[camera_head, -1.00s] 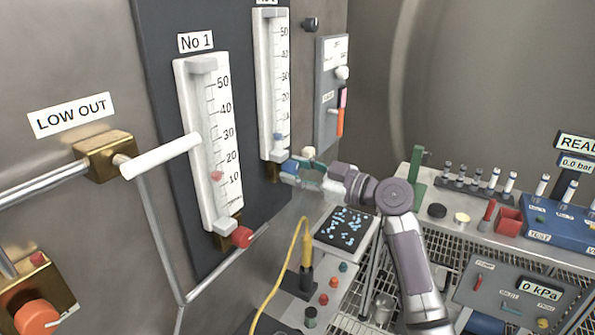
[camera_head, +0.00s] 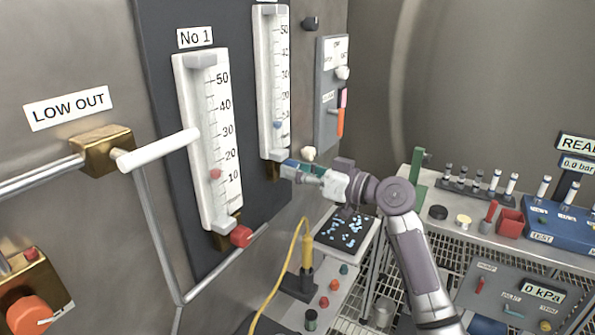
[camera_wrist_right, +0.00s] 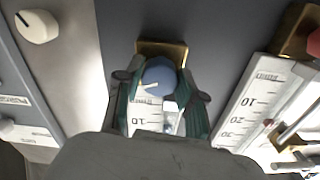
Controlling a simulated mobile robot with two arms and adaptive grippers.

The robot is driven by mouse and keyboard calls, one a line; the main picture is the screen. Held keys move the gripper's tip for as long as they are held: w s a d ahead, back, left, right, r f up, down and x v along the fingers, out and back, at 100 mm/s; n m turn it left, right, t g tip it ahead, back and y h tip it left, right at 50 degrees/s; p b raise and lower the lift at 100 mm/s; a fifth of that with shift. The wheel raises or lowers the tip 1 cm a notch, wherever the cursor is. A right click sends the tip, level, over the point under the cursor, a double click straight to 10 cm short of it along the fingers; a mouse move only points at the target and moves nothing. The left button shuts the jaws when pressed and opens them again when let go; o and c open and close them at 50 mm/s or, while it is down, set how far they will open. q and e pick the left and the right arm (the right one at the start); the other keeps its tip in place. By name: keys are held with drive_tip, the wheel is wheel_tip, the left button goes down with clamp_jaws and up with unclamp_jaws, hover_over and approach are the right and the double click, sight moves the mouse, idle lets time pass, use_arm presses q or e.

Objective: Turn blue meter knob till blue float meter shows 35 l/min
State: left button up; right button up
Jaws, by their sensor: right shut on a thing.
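The blue meter knob (camera_wrist_right: 158,76) shows in the right wrist view between the fingers of my right gripper (camera_wrist_right: 158,92). The gripper is shut on it at the bottom of the blue float meter (camera_head: 264,90). In the head view my right gripper (camera_head: 288,168) hides the knob. The blue float (camera_head: 278,125) sits low on the scale, close to the 10 mark; the exact reading is too small to tell. My left gripper is not in view.
Meter No 1 (camera_head: 203,140) with a red float (camera_head: 215,174) and red knob (camera_head: 241,236) stands to the left. A grey panel (camera_head: 331,90) with an orange-red lever is to the right. A cart with a yellow-cabled plug (camera_head: 305,255) lies below.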

drive_tip(key=shift+m, duration=0.4)
drive_tip(key=o, duration=1.1)
drive_tip(key=shift+o, duration=0.2)
drive_tip(key=shift+d, duration=0.1)
drive_tip(key=v, duration=1.2)
